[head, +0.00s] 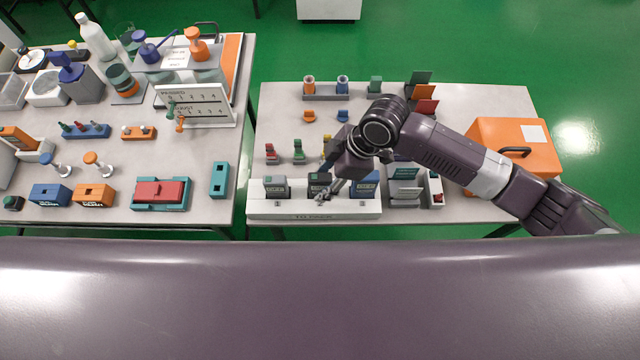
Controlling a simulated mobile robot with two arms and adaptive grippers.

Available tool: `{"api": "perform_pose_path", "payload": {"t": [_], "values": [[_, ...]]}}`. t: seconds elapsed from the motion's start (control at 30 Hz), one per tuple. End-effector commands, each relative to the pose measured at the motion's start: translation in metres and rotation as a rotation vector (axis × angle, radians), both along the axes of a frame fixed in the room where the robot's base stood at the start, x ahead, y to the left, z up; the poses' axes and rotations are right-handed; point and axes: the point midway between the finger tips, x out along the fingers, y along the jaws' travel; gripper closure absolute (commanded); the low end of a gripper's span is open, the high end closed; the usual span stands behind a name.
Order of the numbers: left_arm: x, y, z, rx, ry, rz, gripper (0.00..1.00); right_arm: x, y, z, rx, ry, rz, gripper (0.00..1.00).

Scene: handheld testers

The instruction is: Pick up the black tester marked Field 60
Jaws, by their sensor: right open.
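Several handheld testers stand in a white tray (290,209) at the front of the right-hand table. A dark grey tester (275,184) is at its left, a black-looking tester (319,180) in the middle, and a blue tester (366,186) at the right. The markings are too small to read, so I cannot tell which is Field 60. My right gripper (331,192) is open, pointing down over the front of the middle tester and partly covering it. I cannot tell whether it touches. My left gripper is not in view.
My right arm crosses the right-hand table in front of an orange case (515,150). Small coloured connectors (298,152) stand behind the testers, and a grey rack (325,93) is at the back. The left table is crowded; a gap separates the tables.

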Motion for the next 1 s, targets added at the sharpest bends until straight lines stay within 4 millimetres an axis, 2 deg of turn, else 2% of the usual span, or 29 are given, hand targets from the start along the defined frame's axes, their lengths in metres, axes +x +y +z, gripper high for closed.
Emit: {"api": "perform_pose_path", "payload": {"t": [0.03, 0.2, 0.43, 0.8, 1.0], "values": [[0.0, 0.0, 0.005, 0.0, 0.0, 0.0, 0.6, -0.001, 0.003, -0.005, 0.0, 0.003, -0.001, 0.59], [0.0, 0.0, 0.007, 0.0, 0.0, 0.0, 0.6, 0.0, 0.008, -0.021, -0.001, -0.001, 0.0, 0.59], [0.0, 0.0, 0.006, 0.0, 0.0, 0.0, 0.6, 0.0, 0.009, -0.022, 0.0, -0.002, -0.001, 0.59], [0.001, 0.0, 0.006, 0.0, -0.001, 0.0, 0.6, 0.0, 0.008, -0.022, 0.0, -0.002, -0.001, 0.99], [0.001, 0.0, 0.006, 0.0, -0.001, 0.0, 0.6, 0.001, 0.009, -0.022, 0.0, -0.003, 0.0, 1.0]]}}
